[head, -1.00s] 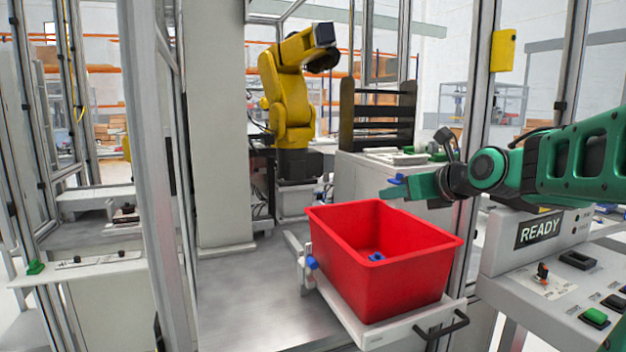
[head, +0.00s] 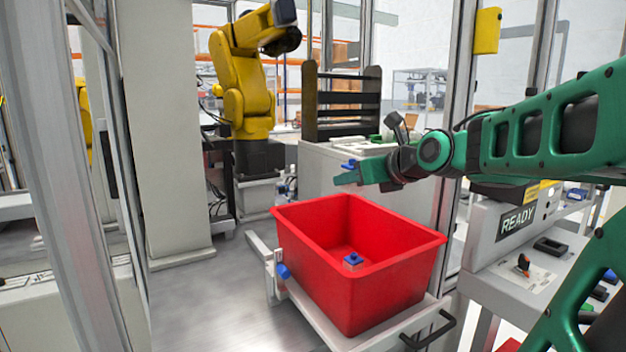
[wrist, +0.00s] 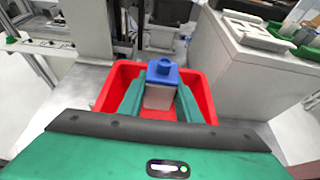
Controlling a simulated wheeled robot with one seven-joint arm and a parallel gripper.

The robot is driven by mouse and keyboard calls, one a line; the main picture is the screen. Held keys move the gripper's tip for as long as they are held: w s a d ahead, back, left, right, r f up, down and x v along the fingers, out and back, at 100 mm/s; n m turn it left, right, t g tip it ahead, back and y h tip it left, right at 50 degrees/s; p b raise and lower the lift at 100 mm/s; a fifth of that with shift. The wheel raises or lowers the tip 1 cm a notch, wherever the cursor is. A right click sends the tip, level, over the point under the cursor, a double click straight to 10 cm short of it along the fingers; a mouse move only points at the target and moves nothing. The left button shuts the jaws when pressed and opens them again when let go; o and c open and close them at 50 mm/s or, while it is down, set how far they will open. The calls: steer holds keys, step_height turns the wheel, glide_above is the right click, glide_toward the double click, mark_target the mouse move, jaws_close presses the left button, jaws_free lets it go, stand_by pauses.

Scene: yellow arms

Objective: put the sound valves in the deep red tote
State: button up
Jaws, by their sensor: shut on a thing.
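The deep red tote (head: 385,292) stands on a white cart shelf in the middle of the head view. One valve with a blue top (head: 353,260) lies inside it, on the floor. My gripper (head: 346,174) is above the tote's back rim, with a blue-topped part between its fingers. In the wrist view my gripper (wrist: 160,97) is shut on a valve (wrist: 162,73) with a blue cap and a grey body. The tote (wrist: 120,73) shows behind and below this held valve.
A white cabinet (head: 325,170) with a black rack (head: 342,100) stands behind the tote. A yellow robot arm (head: 240,75) is at the back left. A READY panel (head: 517,222) is at the right. A metal frame post (head: 455,150) rises just right of the tote.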

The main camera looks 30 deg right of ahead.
step_height(320, 180, down, 6)
stand_by(0.6)
steer(key=o, duration=1.2)
steer(key=v, duration=1)
steer(key=shift+s+a+r, duration=0.1)
steer(key=shift+s, duration=0.2)
